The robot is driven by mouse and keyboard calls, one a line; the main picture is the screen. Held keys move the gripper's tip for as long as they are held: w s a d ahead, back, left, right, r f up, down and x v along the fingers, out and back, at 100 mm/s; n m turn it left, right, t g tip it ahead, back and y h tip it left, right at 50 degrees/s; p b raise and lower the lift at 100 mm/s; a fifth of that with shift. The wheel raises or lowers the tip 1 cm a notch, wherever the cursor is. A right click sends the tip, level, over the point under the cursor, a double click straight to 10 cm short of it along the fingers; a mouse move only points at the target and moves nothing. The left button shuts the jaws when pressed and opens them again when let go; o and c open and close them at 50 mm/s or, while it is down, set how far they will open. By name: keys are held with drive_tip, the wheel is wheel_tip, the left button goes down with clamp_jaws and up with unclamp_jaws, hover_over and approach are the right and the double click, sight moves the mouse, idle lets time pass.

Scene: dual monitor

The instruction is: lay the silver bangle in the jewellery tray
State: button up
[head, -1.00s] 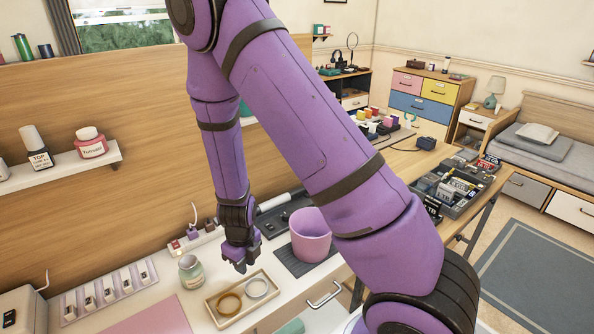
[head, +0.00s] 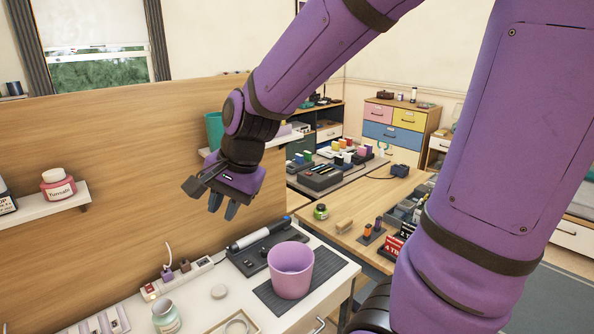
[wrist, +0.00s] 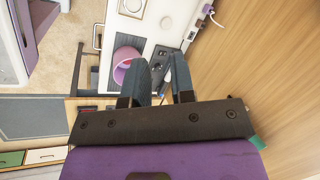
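The silver bangle (head: 237,326) lies inside the shallow wooden-rimmed jewellery tray (head: 257,326), which is cut off by the bottom edge of the head view. In the wrist view the bangle (wrist: 132,5) and tray (wrist: 121,10) show at the top edge, also partly cut off. My gripper (head: 223,204) is raised well above the white desk, behind and above the tray, near the wooden back panel. Its two fingers are apart with nothing held between them, as the wrist view also shows (wrist: 164,85).
A pink cup (head: 291,272) stands on a dark mat (head: 328,275) right of the tray. A glass jar (head: 166,318), a small round lid (head: 219,292) and a power strip (head: 178,277) are on the left. A wooden desk (head: 385,200) with several items lies beyond.

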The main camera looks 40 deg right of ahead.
drive_tip(key=s+d+r+n+t+h, duration=0.1)
drive_tip(key=s+d+r+n, duration=0.1)
drive_tip(key=s+r+n, duration=0.3)
drive_tip(key=s+d+r+n+t+h, duration=0.1)
drive_tip(key=s+d+r+n, duration=0.2)
drive_tip(key=s+n, duration=0.3)
drive_tip(key=s+r, duration=0.1)
drive_tip(key=s, duration=0.1)
drive_tip(key=shift+s+d+r+h, duration=0.25)
drive_tip(key=shift+s+r+h, duration=0.05)
drive_tip(key=shift+s+r, duration=0.05)
idle(0.4)
